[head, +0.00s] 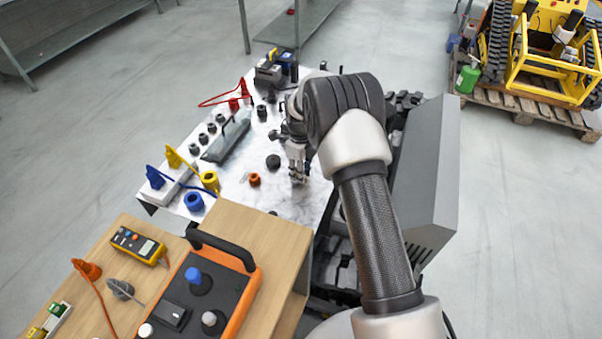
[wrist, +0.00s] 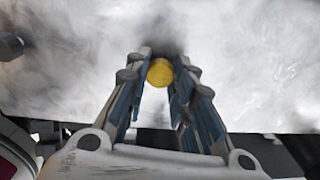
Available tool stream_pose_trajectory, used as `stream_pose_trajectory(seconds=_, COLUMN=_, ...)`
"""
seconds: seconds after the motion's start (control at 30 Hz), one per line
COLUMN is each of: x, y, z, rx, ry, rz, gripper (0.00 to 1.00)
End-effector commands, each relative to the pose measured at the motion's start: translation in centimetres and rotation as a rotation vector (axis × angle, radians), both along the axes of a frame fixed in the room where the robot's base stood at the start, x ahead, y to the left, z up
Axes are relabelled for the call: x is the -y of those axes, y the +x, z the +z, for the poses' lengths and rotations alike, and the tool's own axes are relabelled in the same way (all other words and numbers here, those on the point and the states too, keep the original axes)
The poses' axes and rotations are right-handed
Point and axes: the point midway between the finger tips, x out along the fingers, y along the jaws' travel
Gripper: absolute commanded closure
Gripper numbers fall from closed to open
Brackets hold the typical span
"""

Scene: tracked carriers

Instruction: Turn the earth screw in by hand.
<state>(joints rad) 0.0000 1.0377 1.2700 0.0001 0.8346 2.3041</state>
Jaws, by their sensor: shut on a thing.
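A round yellow head (wrist: 160,72), which looks like the earth screw, sits between my fingertips in the wrist view. My gripper (wrist: 161,64) is closed in on it from both sides. In the head view my gripper (head: 299,178) points down at the right part of the white marbled top (head: 232,185), close to its right edge. The yellow head is hidden there by the fingers. The screw's shank and any hole under it cannot be seen, so how deep it sits cannot be told.
A black round part (head: 273,161) and an orange ring (head: 255,179) lie left of my gripper. A dark handled bar (head: 226,140), a yellow plug (head: 174,157) and a blue ring (head: 193,201) are further left. An orange-edged control box (head: 237,322) stands in front on wood.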

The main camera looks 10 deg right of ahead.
Motion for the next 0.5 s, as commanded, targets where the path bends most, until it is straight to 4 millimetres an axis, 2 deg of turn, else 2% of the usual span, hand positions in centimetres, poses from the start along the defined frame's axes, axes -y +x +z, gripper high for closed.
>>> stream_pose_trajectory(seconds=0.1, x=0.00, y=0.11, z=0.15, rx=0.003, ry=0.000, rz=-0.175, gripper=0.94)
stream_pose_trajectory(seconds=0.2, x=0.00, y=0.12, z=0.16, rx=0.003, ry=0.000, rz=-0.273, gripper=0.94)
stream_pose_trajectory(seconds=0.5, x=0.01, y=0.14, z=0.18, rx=0.004, ry=0.000, rz=-0.314, gripper=0.94)
